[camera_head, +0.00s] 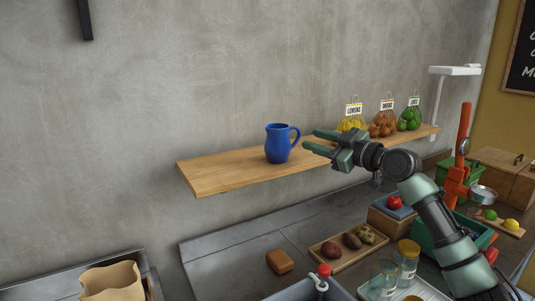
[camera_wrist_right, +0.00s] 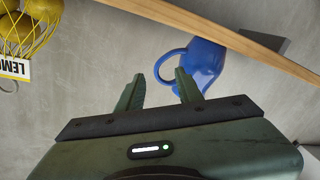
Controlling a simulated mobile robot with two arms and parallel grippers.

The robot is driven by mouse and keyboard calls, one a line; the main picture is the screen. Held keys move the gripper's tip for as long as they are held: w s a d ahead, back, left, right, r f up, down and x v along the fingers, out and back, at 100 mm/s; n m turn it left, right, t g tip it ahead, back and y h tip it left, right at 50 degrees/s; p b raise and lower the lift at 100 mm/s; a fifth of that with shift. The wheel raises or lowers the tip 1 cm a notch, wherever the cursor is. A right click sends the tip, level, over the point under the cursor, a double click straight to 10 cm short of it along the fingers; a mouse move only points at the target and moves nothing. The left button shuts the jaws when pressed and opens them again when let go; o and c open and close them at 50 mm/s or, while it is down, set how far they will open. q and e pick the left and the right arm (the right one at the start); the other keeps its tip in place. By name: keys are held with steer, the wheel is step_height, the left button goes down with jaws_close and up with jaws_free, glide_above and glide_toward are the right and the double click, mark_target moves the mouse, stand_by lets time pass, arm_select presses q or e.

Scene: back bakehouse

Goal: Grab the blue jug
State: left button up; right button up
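The blue jug (camera_head: 278,144) stands upright on the wooden wall shelf (camera_head: 215,175), with its handle toward the right. My right gripper (camera_head: 308,141) is just right of the jug, level with it, its two green fingers apart and pointing at the handle. In the right wrist view the jug (camera_wrist_right: 205,64) appears upside down beyond the fingertips, and its handle reaches toward the gap between the fingers (camera_wrist_right: 158,85). The gap looks empty. I cannot tell whether a finger touches the handle. My left gripper is in neither view.
The shelf's left end is clear.

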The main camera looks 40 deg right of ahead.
mark_target(299, 132)
steer(key=w+p, duration=0.1)
steer(key=w+r+p, duration=0.1)
steer(key=shift+w+r+p, duration=0.25)
steer(key=shift+w+p, duration=0.05)
steer(key=shift+w, duration=0.05)
steer(key=w+p, duration=0.2)
steer(key=w, duration=0.1)
steer(key=w+p, duration=0.1)
steer(key=shift+w+a+f, duration=0.15)
steer(key=shift+a+f, duration=0.05)
steer(key=shift+a, duration=0.05)
steer(key=shift+w+f, duration=0.1)
steer(key=shift+w, duration=0.05)
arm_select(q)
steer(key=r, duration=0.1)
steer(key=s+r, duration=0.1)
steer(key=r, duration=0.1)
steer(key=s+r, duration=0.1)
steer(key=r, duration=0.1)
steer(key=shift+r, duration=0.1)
arm_select(e)
jaws_close()
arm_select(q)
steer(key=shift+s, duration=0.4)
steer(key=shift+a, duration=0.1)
arm_select(e)
steer(key=shift+f, duration=0.1)
